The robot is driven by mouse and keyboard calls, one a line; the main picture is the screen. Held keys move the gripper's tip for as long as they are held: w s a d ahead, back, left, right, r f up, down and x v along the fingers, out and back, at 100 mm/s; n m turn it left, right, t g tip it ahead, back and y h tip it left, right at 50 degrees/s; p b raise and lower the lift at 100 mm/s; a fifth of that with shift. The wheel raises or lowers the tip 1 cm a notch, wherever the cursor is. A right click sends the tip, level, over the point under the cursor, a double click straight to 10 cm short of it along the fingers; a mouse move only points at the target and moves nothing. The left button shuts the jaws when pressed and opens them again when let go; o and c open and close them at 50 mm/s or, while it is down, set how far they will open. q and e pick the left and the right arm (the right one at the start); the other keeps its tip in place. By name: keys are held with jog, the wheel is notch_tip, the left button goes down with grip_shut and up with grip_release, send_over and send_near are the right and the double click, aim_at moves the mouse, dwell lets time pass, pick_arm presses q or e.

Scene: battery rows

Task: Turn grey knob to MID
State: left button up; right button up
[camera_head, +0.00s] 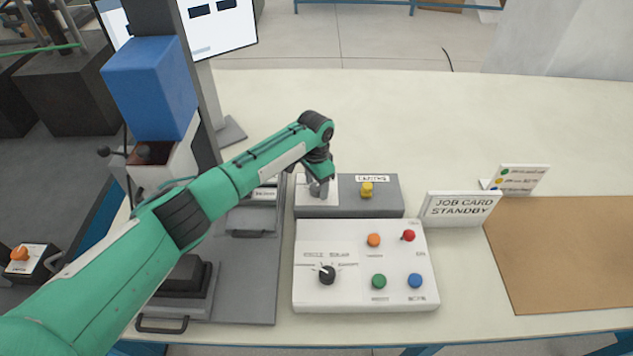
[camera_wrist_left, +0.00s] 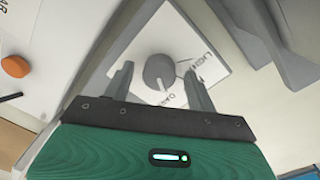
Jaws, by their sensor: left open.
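The grey knob (camera_wrist_left: 158,72) is round and sits on a white plate (camera_wrist_left: 150,48) in the left wrist view. My left gripper (camera_wrist_left: 162,76) is open, with one finger on each side of the knob; I cannot tell whether either finger touches it. Printed labels lie around the knob, partly covered by the right finger and too unclear to read surely. In the head view, my left gripper (camera_head: 318,184) is over the white plate at the left of a grey box (camera_head: 384,205), and mostly hides the knob. My right gripper is not in view.
A yellow knob (camera_head: 367,189) under a CENTRE label is on the same box. In front, a white panel (camera_head: 334,240) carries a black knob (camera_head: 327,275) and several coloured buttons. A JOB CARD STANDBY sign (camera_head: 461,208) and brown mat (camera_head: 570,250) are at right.

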pick_arm(q)
jog(key=shift+f, duration=0.1)
jog(key=c, duration=1)
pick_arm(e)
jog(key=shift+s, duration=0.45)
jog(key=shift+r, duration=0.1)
